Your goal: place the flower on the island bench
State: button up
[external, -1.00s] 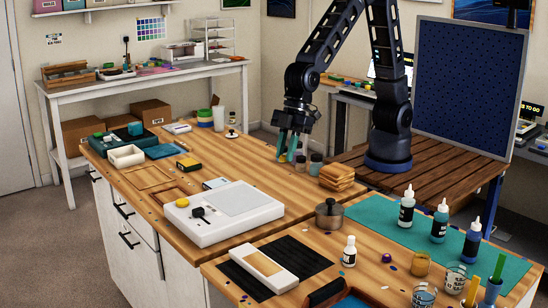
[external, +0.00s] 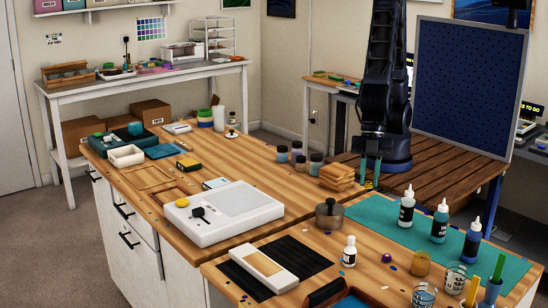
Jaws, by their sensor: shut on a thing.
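My gripper (external: 369,184) hangs pointing down in front of my arm's base, just right of the stacked wooden pieces and near the back edge of the island bench. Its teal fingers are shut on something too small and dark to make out. I cannot pick out the flower anywhere; it may be the thing between the fingers. The island bench (external: 262,158) has a light wooden top over white drawers and fills the middle and front of the view.
Stacked wooden pieces (external: 337,177) and several small jars (external: 316,164) stand near my gripper. A metal pot (external: 329,214), a white device (external: 225,212) and bottles on a teal mat (external: 380,225) take up more of the bench. Bare wood lies left of the jars.

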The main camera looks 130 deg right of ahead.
aim_at(363, 238)
notch_tip(363, 238, down, 16)
jog(key=shift+r, duration=0.2)
dwell(0.4)
jog(key=shift+f, duration=0.15)
jog(key=o, duration=0.9)
jog(key=v, duration=1.2)
jog(key=shift+d+r, duration=0.15)
jog(key=shift+r, duration=0.1)
